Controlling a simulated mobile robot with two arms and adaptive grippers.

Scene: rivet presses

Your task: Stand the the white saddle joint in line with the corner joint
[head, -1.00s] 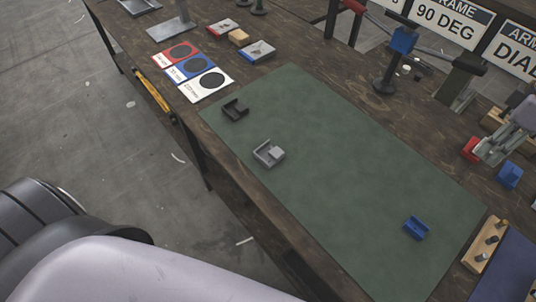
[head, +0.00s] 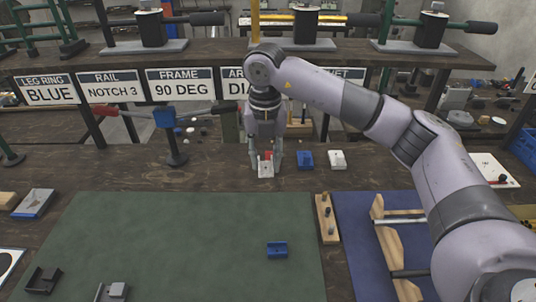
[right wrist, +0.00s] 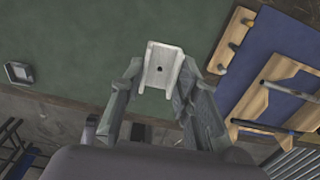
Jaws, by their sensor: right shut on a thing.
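My right gripper (head: 265,163) is shut on the white saddle joint (head: 265,169), a small U-shaped block, over the wooden table beyond the green mat's far edge. In the right wrist view the white joint (right wrist: 161,68) sits between the fingers, its channel and a dark hole facing the camera. On the mat are a blue joint (head: 277,249) at the right, a grey joint (head: 113,292) and a black joint (head: 43,281) at the near left, both partly low in the frame. I cannot tell which is the corner joint. My left gripper is out of view.
A red part (head: 268,155) shows behind the held joint; a blue block (head: 305,160) and another white block (head: 337,159) stand to its right. A wooden peg strip (head: 326,219) and a blue mat (head: 350,237) with a rack border the green mat (head: 190,240), whose middle is clear.

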